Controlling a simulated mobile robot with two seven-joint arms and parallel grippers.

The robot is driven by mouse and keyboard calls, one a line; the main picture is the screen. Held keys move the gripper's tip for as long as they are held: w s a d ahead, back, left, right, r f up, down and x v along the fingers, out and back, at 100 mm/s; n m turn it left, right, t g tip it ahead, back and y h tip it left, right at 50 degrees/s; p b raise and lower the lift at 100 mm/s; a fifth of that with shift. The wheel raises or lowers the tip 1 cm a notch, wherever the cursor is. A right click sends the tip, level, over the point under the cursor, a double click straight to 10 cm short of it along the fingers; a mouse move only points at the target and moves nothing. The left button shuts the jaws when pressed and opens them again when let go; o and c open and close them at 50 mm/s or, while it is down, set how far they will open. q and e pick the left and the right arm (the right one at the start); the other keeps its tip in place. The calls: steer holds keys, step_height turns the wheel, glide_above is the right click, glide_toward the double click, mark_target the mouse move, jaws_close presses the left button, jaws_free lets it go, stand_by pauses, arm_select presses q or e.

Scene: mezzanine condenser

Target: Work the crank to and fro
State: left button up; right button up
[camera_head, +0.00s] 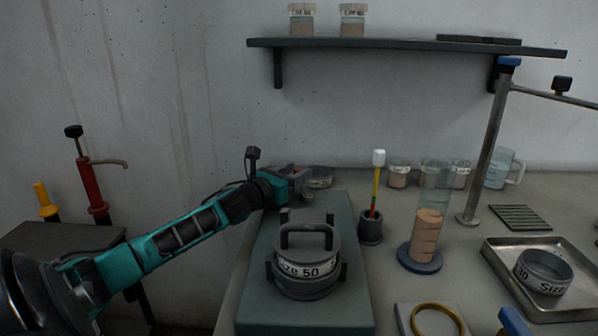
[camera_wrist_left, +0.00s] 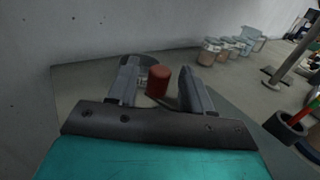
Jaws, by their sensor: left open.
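My left gripper (camera_head: 300,178) reaches in over the far end of a grey-green base. In the left wrist view my left gripper (camera_wrist_left: 160,90) is open, its two fingers standing either side of a red upright knob (camera_wrist_left: 158,80), which looks like the crank's handle. The knob sits between the fingers, with a visible gap to the right finger; whether it touches the left finger I cannot tell. In the head view the knob and crank arm are mostly hidden by the gripper. My right gripper is not in view.
A sieve marked Size 50 (camera_head: 305,268) with a handle stands on the base (camera_head: 262,312), nearer than my gripper. A brush pot (camera_head: 371,229) and a glass cylinder (camera_head: 431,200) stand to the right. A metal tray (camera_head: 500,262) lies farther right. A wall shelf (camera_head: 400,45) hangs above.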

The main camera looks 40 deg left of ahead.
arm_select(q)
steer(key=shift+w, duration=1)
steer(key=shift+c, duration=0.3)
jaws_close()
